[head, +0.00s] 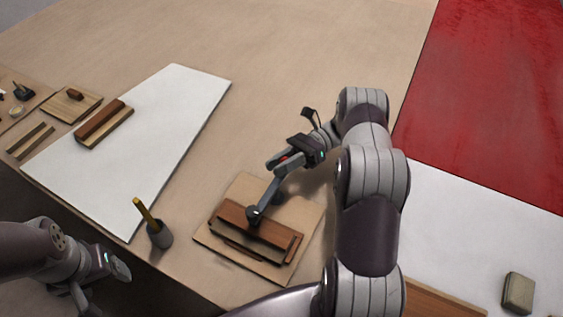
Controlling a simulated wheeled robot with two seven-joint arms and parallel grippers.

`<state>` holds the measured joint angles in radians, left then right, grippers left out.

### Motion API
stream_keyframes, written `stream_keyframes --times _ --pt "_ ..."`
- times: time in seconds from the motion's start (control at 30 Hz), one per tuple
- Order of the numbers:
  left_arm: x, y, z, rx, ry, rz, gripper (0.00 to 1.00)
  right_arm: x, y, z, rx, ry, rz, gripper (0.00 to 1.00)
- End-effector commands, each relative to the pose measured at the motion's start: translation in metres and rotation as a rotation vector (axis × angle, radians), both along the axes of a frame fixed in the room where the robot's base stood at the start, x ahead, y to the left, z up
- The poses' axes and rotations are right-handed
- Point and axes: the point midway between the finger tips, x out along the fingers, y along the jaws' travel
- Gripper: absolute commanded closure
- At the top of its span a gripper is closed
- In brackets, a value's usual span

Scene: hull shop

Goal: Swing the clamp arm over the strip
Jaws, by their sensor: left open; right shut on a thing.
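A brown wooden strip (278,235) lies on a tan board (305,213) at the front middle of the bench. A grey clamp arm (267,196) reaches from my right gripper down to the strip; its round dark end (254,214) is over the strip's upper face. I cannot tell whether that end presses on the wood. My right gripper (279,163) is shut on the clamp arm's far end, beyond the board's middle. My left gripper (104,280) is open and empty at the lower left, off the bench edge and well away from the clamp.
A dark pot with a yellow-handled brush (159,235) stands left of the board. A white sheet (165,120) carries a wooden block (104,124). Small tools lie at the far left. A grey-green block (518,293) sits at lower right, near a red panel (490,100). The back bench is clear.

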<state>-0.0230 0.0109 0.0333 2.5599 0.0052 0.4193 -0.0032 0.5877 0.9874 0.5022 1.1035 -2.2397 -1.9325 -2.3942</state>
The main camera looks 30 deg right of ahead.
Motion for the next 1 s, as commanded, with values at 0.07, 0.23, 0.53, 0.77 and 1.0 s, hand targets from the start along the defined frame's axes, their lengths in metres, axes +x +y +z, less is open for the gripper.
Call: stream_keyframes --times 0.07,0.23,0.53,0.77,1.0 --pt "0.000 0.000 0.000 0.000 0.000 0.000 0.28 -0.001 0.003 -0.002 0.002 0.007 0.005 0.65" --pt "0.000 0.000 0.000 0.000 0.000 0.000 0.28 0.000 0.002 -0.001 0.001 0.004 0.003 0.49" --pt "0.000 0.000 0.000 0.000 0.000 0.000 0.28 0.000 0.002 0.010 -0.001 0.002 0.002 0.49" --pt "0.000 0.000 -0.003 0.000 0.000 0.000 0.28 -0.019 -0.007 0.053 -0.002 0.003 -0.001 0.49" --pt "0.000 0.000 0.006 0.000 0.001 0.000 0.28 -0.073 -0.037 0.095 0.000 0.005 0.001 0.49"
